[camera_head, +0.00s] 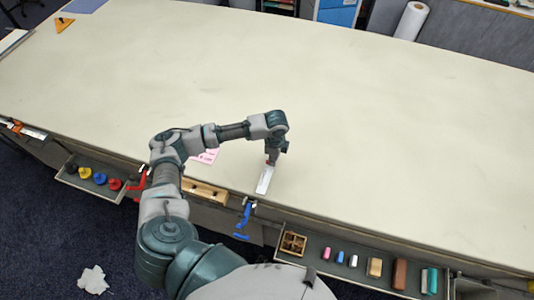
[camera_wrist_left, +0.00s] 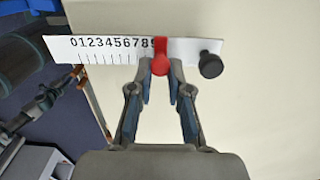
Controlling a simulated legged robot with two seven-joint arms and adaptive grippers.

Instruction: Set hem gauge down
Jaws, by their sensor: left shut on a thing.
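The hem gauge (camera_wrist_left: 110,50) is a white strip with black numbers and tick marks, a red slider (camera_wrist_left: 160,58) and a black knob (camera_wrist_left: 209,65). My left gripper (camera_wrist_left: 160,72) is shut on it at the red slider in the left wrist view. In the head view the gauge (camera_head: 265,180) is under my left gripper (camera_head: 271,161), close to the front edge of the cloth table (camera_head: 380,130). I cannot tell whether the gauge touches the cloth. My right gripper is in neither view.
A pink paper (camera_head: 206,156) lies behind my left arm. A blue clamp (camera_head: 243,221) and a red clamp (camera_head: 142,184) sit at the front edge. Open drawers hold coloured discs (camera_head: 100,178) and small items (camera_head: 374,267). The table's middle and right are clear.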

